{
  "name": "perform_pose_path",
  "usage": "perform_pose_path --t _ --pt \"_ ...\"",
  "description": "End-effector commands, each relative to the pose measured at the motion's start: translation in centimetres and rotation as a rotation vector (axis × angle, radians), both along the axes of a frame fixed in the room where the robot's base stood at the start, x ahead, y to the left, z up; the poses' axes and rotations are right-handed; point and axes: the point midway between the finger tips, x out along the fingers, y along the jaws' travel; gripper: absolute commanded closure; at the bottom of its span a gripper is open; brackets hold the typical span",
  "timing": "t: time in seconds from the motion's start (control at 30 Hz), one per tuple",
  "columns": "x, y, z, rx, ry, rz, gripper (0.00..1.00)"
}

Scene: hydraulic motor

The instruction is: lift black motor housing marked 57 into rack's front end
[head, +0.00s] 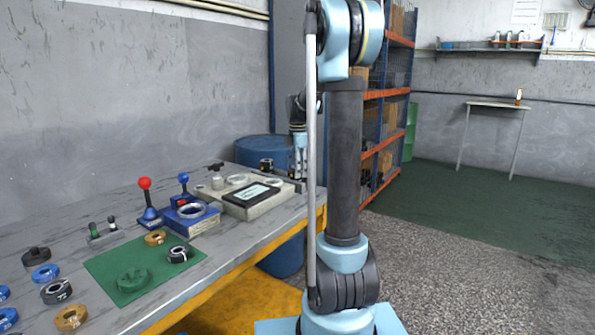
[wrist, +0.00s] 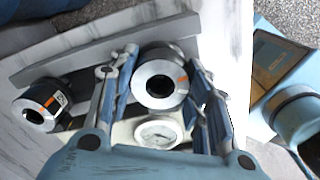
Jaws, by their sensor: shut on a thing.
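In the wrist view, a black motor housing (wrist: 160,79) with a silver ring face and an orange mark sits between the fingers of my gripper (wrist: 162,60). The gripper is shut on it; no number can be read. A grey rack (wrist: 60,62) runs behind it, and I cannot tell whether the held housing touches the rack. A second black housing (wrist: 42,103) with a white label lies at the left of the rack. In the head view, my gripper (head: 299,172) is at the bench's far end, partly behind my arm, and a black housing (head: 266,165) shows left of it.
A pale dial (wrist: 158,134) is just below the held housing. On the bench (head: 240,240) are a pale block with a dark display (head: 252,194), a blue fixture (head: 191,213), a green mat (head: 125,282), and several loose rings and housings. A blue drum (head: 262,150) stands behind.

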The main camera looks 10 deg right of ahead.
Motion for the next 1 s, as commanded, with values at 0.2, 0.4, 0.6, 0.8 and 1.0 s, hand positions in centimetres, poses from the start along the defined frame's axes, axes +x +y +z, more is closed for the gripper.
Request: perform_pose_path --t 0.2,0.4,0.6,0.8,1.0 --pt "0.00 0.01 0.02 0.000 0.000 0.000 1.00" --pt "-0.01 0.02 0.01 0.000 0.000 0.000 0.32" --pt "0.01 0.01 -0.03 0.000 0.000 0.000 0.25" --pt "0.00 0.02 -0.01 0.000 0.000 0.000 0.15" --pt "-0.01 0.02 0.00 0.000 0.000 0.000 0.15"
